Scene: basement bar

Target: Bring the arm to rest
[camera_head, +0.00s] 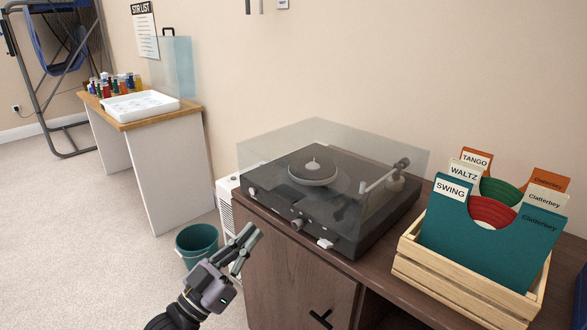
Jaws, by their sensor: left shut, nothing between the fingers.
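My left gripper (246,245) is in the lower middle of the head view, its arm coming up from the bottom edge. Its fingers are shut with nothing between them. It is in front of the wooden cabinet (290,262) and appears near its left front corner. My right gripper is not in view.
A turntable (345,232) under a clear cover stands on the cabinet. A wooden crate (455,285) of labelled record sleeves is to its right. A teal bucket (196,240) stands on the floor left of the cabinet. A side table (160,120) holds a white tray (140,106) and several bottles.

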